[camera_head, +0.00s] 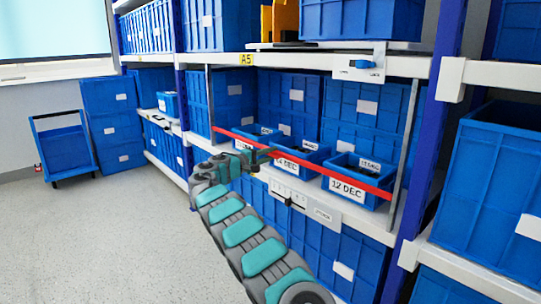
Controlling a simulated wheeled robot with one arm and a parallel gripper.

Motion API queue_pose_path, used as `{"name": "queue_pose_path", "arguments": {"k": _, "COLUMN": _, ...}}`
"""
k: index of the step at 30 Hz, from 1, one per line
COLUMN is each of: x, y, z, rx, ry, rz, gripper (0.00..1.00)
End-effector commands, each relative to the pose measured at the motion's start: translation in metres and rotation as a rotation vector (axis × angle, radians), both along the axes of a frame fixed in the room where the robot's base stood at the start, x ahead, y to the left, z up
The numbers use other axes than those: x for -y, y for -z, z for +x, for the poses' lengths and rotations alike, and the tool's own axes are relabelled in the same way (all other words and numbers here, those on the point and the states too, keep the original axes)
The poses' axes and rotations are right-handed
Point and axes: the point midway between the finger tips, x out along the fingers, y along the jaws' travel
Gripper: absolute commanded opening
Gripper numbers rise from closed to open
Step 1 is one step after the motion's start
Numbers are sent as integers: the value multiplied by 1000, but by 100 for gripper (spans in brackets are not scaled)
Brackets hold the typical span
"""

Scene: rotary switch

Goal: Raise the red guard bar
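The red guard bar (330,173) runs across the front of the middle shelf bay, sloping down to the right in the picture. It lies low, in front of the small labelled bins, between two grey upright rails. My gripper (268,154), dark and small in the picture, is at the left half of the bar and overlaps it. I cannot tell whether it touches or grips the bar, or whether its fingers are open or shut. A blue rotary switch (366,64) sits on a white plate on the upper shelf edge, right of the A5 label.
Small blue bins, one a 12 DEC bin (354,188), stand behind the bar. The right grey rail (404,150) stands beside a blue shelf post (437,110). Large blue crates fill the shelves around. Open floor (120,235) and a blue cart (66,150) are at left.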

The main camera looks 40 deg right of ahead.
Motion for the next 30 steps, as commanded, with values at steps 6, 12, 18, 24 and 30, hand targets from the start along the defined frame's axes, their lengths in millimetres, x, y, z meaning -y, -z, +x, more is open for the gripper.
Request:
{"name": "queue_pose_path", "arguments": {"k": 6, "x": 0, "y": 1, "z": 0, "rx": 0, "ry": 0, "rz": 1, "gripper": 0}}
{"name": "queue_pose_path", "arguments": {"k": 12, "x": 0, "y": 1, "z": 0, "rx": 0, "ry": 0, "rz": 1, "gripper": 0}}
{"name": "queue_pose_path", "arguments": {"k": 18, "x": 0, "y": 1, "z": 0, "rx": 0, "ry": 1, "rz": 2, "gripper": 0}}
{"name": "queue_pose_path", "arguments": {"k": 24, "x": 0, "y": 1, "z": 0, "rx": 0, "ry": 1, "rz": 2, "gripper": 0}}
{"name": "queue_pose_path", "arguments": {"k": 30, "x": 0, "y": 2, "z": 0, "rx": -1, "ry": 1, "rz": 2, "gripper": 0}}
